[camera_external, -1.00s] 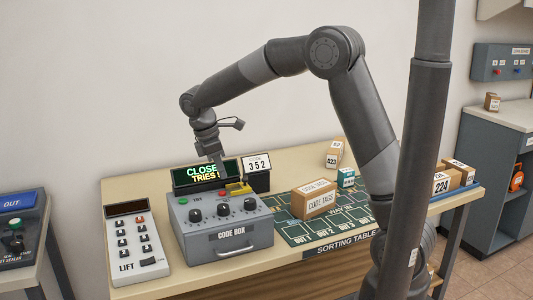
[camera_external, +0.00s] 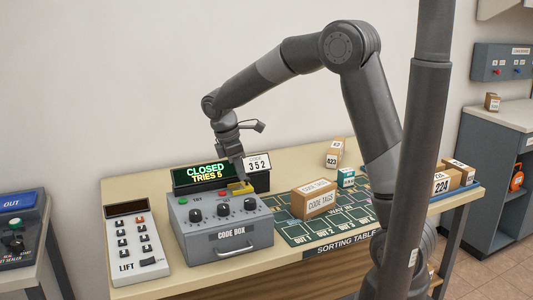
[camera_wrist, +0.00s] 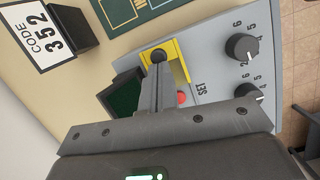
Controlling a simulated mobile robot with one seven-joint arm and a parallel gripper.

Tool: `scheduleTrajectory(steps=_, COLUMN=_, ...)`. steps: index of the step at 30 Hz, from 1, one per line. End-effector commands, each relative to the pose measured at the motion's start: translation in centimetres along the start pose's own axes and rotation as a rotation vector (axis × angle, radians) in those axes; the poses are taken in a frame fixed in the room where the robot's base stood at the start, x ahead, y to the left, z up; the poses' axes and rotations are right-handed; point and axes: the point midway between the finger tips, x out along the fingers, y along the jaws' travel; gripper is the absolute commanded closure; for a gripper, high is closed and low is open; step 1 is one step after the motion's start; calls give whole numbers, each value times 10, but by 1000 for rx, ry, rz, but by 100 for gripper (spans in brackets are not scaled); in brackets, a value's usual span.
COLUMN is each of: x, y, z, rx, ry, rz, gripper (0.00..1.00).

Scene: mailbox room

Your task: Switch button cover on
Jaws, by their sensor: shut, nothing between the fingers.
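The yellow button cover (camera_external: 240,188) is at the back right of the code box's top panel. In the wrist view the yellow cover (camera_wrist: 181,62) lies under and beside my fingertips. My gripper (camera_external: 238,174) is shut and empty, pointing down over the cover; its fingertips (camera_wrist: 158,56) overlap the yellow part. I cannot tell whether they touch it. A red button (camera_wrist: 181,98) shows beside the fingers near the word SET, apart from the yellow part. The code box (camera_external: 222,225) stands on the table with three black knobs and a front handle.
A display (camera_external: 205,174) behind the box reads CLOSED, TRIES 5. A card stand (camera_external: 257,163) reading CODE 352 is close behind my gripper. A LIFT panel (camera_external: 138,245) stands left of the box. A cardboard box (camera_external: 316,200) stands to the right on the sorting mat.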

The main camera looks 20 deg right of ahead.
Motion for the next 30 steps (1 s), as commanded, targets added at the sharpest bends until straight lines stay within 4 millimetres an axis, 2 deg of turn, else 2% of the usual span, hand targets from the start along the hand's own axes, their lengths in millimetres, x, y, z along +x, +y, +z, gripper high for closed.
scheduleTrajectory(steps=1, x=6, y=0, z=7, rx=5, ry=-13, rz=-10, gripper=100)
scheduleTrajectory(steps=10, x=8, y=0, z=7, rx=7, ry=-20, rz=-16, gripper=100)
scheduleTrajectory(steps=13, x=5, y=0, z=1, rx=7, ry=-20, rz=-15, gripper=100)
scheduleTrajectory(steps=16, x=-4, y=0, z=-13, rx=3, ry=-15, rz=-10, gripper=100)
scheduleTrajectory(steps=19, x=-17, y=1, z=-33, rx=0, ry=-8, rz=-3, gripper=100)
scheduleTrajectory(steps=24, x=-61, y=2, z=-33, rx=3, ry=-4, rz=1, gripper=100)
scheduleTrajectory(steps=30, x=-99, y=1, z=-34, rx=2, ry=-3, rz=0, gripper=100)
